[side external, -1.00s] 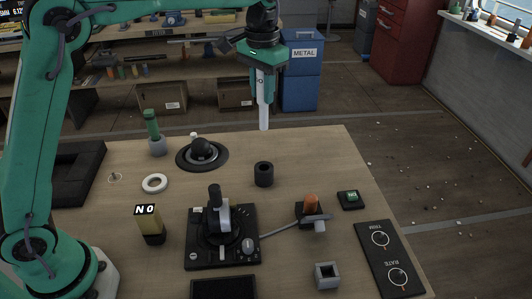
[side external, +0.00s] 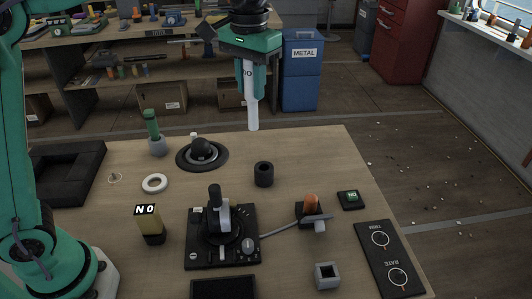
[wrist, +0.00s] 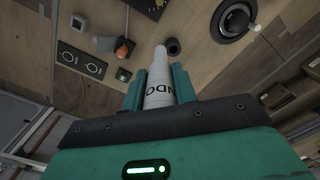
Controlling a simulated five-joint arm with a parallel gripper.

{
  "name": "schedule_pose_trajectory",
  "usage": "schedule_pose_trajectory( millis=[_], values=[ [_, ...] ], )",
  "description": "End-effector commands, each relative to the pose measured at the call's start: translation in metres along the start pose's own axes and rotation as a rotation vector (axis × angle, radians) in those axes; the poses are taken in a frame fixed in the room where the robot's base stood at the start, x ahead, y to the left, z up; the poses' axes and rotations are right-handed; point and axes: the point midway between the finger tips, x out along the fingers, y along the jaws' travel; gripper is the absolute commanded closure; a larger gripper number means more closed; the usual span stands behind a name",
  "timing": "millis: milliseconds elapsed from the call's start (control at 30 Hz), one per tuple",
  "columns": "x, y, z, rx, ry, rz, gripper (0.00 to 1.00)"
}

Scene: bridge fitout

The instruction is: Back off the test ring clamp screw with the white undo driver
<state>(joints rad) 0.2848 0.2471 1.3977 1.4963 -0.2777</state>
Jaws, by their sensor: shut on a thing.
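My gripper (side external: 253,90) is shut on the white undo driver (side external: 253,115), which hangs upright, tip down, above the far edge of the bench. In the wrist view, my gripper (wrist: 160,92) has its fingers on both sides of the driver (wrist: 159,72), and part of the "UNDO" lettering shows. The driver appears apart from everything on the bench. A white ring (side external: 155,183) lies flat at the left. I cannot tell which part is the test ring clamp screw.

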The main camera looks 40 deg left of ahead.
Motion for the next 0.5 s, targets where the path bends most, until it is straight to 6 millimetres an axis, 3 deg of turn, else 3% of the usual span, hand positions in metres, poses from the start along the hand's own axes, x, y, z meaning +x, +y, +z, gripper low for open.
schedule_pose_trajectory(
  millis=[500],
  values=[
    [-0.006,0.018,0.119,-0.199,0.002,0.001,1.00]
  ],
)
